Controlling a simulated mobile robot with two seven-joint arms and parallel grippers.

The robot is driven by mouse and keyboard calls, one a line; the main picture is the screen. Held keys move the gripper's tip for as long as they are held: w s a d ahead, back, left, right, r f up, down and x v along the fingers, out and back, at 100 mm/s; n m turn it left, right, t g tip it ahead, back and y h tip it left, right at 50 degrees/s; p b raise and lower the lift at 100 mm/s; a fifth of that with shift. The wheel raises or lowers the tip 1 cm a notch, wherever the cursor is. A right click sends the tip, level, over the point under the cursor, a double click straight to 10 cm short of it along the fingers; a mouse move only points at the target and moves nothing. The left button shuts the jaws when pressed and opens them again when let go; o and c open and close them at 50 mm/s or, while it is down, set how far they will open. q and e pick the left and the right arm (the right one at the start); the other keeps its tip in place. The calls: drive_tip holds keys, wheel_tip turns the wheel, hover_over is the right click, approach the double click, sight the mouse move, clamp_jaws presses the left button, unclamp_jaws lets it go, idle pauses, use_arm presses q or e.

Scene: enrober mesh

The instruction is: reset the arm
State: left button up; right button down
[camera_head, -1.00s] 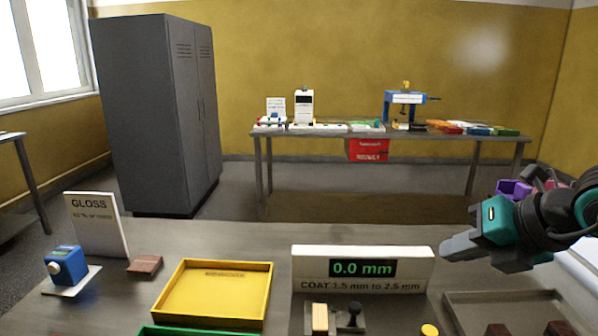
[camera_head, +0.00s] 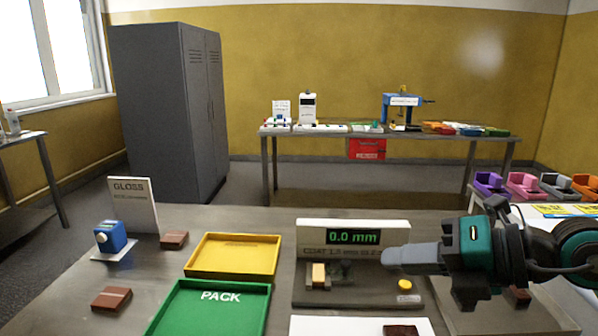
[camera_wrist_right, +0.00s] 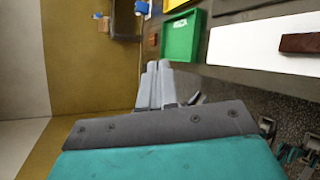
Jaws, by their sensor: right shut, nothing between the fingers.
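My right gripper (camera_head: 396,255) comes in from the right in the head view, in front of the right end of the white gauge display that reads 0.0 mm (camera_head: 352,237). Its grey fingers are together with nothing between them. In the right wrist view the shut fingers (camera_wrist_right: 157,68) point toward the green tray. The right arm hides part of the grey tray (camera_head: 485,318) at the lower right. My left gripper is not in view.
On the table are a yellow tray (camera_head: 232,272), a green PACK tray (camera_head: 178,318), a GLOSS sign (camera_head: 135,206), a blue device (camera_head: 111,236) and brown blocks (camera_head: 111,298). A white board (camera_head: 340,327) holds a dark block (camera_head: 402,331). Coloured bins (camera_head: 525,184) stand at right.

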drive_tip(key=s+a+r+m+t+y, duration=0.2)
drive_tip(key=a+r+m+t+y, duration=0.2)
drive_tip(key=r+y, duration=0.25)
drive_tip(key=w+d+f+m+t+h, duration=0.3)
drive_tip(key=d+m+t+h, duration=0.9)
drive_tip(key=m, duration=0.7)
wheel_tip(320, 180, down, 10)
drive_tip(key=d+m+g+h, duration=0.3)
drive_tip(key=m+g+h, duration=0.2)
drive_tip(key=m+h, duration=0.25)
drive_tip(key=s+f+m+g, duration=0.3)
drive_tip(key=s+f+g, duration=0.45)
drive_tip(key=f, duration=0.55)
drive_tip(key=s+a+f+g+y, duration=0.2)
drive_tip(key=s+a+f+g, duration=0.2)
drive_tip(key=s+f+g, duration=0.65)
drive_tip(key=w+a+f+n+t+y+b, duration=0.1)
drive_tip(key=w+a+f+t, duration=0.2)
drive_tip(key=f+t, duration=0.5)
drive_tip(key=w+t, duration=0.1)
drive_tip(key=t, duration=0.1)
drive_tip(key=shift+w+t, duration=0.25)
drive_tip(key=shift+t, duration=0.15)
